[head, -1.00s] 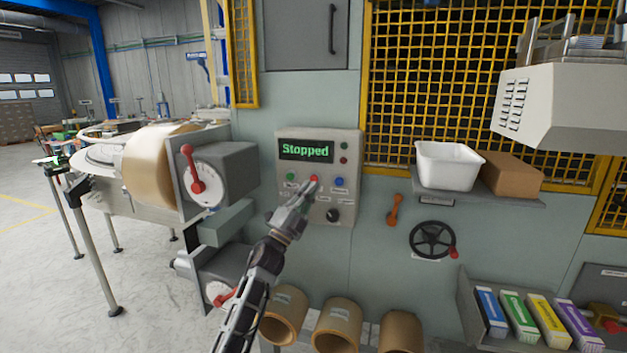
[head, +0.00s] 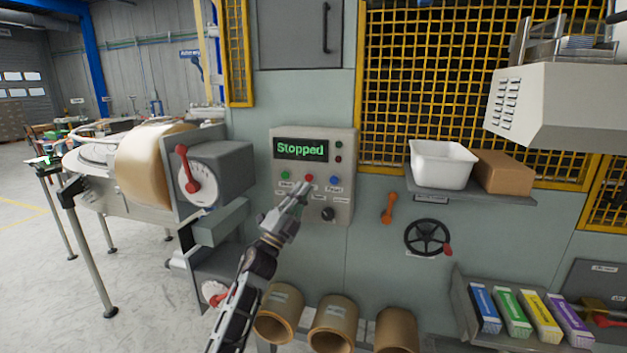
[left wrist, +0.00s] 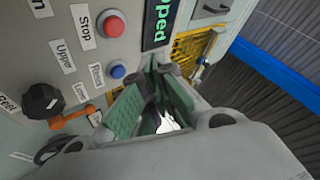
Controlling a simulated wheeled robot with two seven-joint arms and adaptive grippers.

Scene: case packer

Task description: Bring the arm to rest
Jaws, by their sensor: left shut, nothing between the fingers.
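My left gripper (head: 302,192) is shut and empty in front of the control panel (head: 282,212), its fingertips just below the red button (head: 309,178). My left arm (head: 250,275) reaches up to it from below. The panel's screen (head: 301,149) reads "Stopped" in green. In the left wrist view the green-padded fingers (left wrist: 155,90) point past the panel, with the red Stop button (left wrist: 112,25) and the blue button (left wrist: 117,71) beside them, apart from the fingers. My right gripper is out of view.
Left of the panel a grey box with a red lever (head: 187,168) juts out. A white bin (head: 442,165) and a brown box (head: 503,172) stand on a shelf to the right. An orange handle (head: 388,208) and a black handwheel (head: 428,237) are below. Several brown rolls (head: 331,325) lie low down.

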